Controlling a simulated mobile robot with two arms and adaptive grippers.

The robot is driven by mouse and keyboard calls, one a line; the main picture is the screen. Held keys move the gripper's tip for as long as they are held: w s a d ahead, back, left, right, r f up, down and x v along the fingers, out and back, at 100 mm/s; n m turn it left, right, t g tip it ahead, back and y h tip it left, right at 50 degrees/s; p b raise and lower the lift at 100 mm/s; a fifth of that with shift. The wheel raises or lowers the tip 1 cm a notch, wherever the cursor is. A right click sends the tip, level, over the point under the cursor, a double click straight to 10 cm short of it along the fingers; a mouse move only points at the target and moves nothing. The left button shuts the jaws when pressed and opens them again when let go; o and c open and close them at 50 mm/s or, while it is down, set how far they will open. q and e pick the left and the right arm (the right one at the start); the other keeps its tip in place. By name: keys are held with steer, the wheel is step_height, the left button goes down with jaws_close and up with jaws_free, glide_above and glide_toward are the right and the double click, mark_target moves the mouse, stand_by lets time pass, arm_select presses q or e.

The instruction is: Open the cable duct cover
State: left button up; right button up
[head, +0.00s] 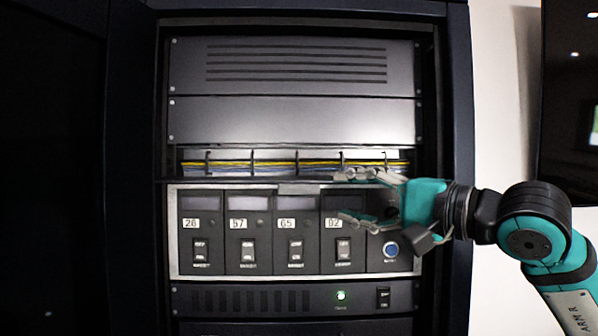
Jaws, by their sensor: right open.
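The cable duct (232,166) is a horizontal slot across the rack, with yellow and blue cables and several dark dividers showing inside. Its cover (225,182) shows as a thin dark strip along the slot's lower edge, seen nearly edge-on, with a grey tab (302,188) at its middle. The cover appears folded down and outward, leaving the cables exposed. My right gripper (343,197) reaches in from the right, fingers spread one above the other and empty. Its upper finger overlaps the cover strip right of the tab; I cannot tell whether they touch. My left gripper is out of view.
Below the duct is a light-framed panel (173,235) with several numbered switch modules and a blue button (391,250). A unit with a green light (341,295) sits lower. A dark screen (565,150) hangs on the right wall.

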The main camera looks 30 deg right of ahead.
mark_target(301, 189)
steer(key=p+x, duration=0.2)
steer(key=x, duration=0.1)
steer(key=p+x, duration=0.2)
steer(key=x, duration=0.2)
steer(key=p+x, duration=0.3)
steer(key=shift+w+r, duration=0.2)
steer(key=shift+r, duration=0.05)
steer(key=shift+w+a+f, duration=0.15)
steer(key=shift+w, duration=0.2)
steer(key=shift+s, duration=0.1)
steer(key=shift+c, duration=0.2)
